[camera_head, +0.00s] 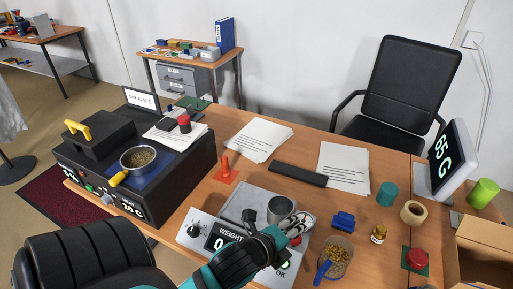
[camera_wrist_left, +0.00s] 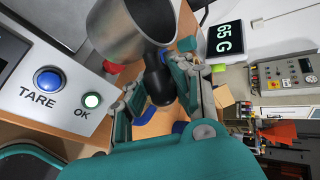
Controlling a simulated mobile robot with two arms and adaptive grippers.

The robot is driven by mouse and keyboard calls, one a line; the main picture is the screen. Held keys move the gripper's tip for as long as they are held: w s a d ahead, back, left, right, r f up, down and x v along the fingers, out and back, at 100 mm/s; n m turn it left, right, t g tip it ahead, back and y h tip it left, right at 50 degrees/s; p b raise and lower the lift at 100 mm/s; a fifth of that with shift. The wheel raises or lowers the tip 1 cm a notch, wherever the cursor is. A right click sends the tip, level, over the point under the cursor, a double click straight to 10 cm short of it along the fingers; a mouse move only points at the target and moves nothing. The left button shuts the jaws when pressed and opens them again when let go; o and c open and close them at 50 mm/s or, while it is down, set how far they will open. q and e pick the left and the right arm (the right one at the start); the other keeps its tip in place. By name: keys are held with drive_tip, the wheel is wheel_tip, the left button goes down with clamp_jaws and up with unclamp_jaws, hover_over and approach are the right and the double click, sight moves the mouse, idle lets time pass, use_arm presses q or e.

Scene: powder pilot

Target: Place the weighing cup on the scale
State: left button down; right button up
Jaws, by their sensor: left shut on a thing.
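The weighing cup (camera_head: 279,208) is a grey metal cup with a dark handle. It also shows large at the top of the left wrist view (camera_wrist_left: 112,40), where its inside looks empty. My left gripper (camera_wrist_left: 160,90) is shut on the handle. In the head view the left gripper (camera_head: 276,232) is just in front of the cup. The scale (camera_head: 238,203) is grey and white, with a WEIGHT display partly hidden by my arm. The cup appears over the scale's plate; whether it touches is unclear. The TARE button (camera_wrist_left: 48,82) shows in the wrist view. My right gripper is out of view.
A black heater unit (camera_head: 120,200) with a yellow-handled pan (camera_head: 138,158) stands left. An orange marker (camera_head: 226,172) stands behind the scale. To the right are a grain-filled container (camera_head: 337,253), a blue block (camera_head: 343,221), a small jar (camera_head: 378,234) and a 65 G screen (camera_head: 443,158).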

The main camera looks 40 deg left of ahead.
use_arm(q)
drive_tip(key=s+a+f, duration=0.3)
drive_tip(key=s+f, duration=0.2)
drive_tip(key=s, duration=0.3)
drive_tip(key=p, duration=0.3)
hover_over(263, 223)
drive_tip(key=shift+s+d+f+m, duration=0.1)
drive_tip(key=shift+d+f+m, duration=0.1)
drive_tip(key=shift+f+m, duration=0.4)
drive_tip(key=f, duration=0.3)
drive_tip(key=shift+w+a+n+p, duration=0.25)
drive_tip(key=shift+n+p, duration=0.05)
drive_tip(key=shift+p, duration=0.1)
drive_tip(key=shift+f, duration=0.45)
drive_tip(key=shift+f, duration=0.1)
drive_tip(key=c, duration=1.5)
unclamp_jaws()
drive_tip(key=shift+s, duration=0.1)
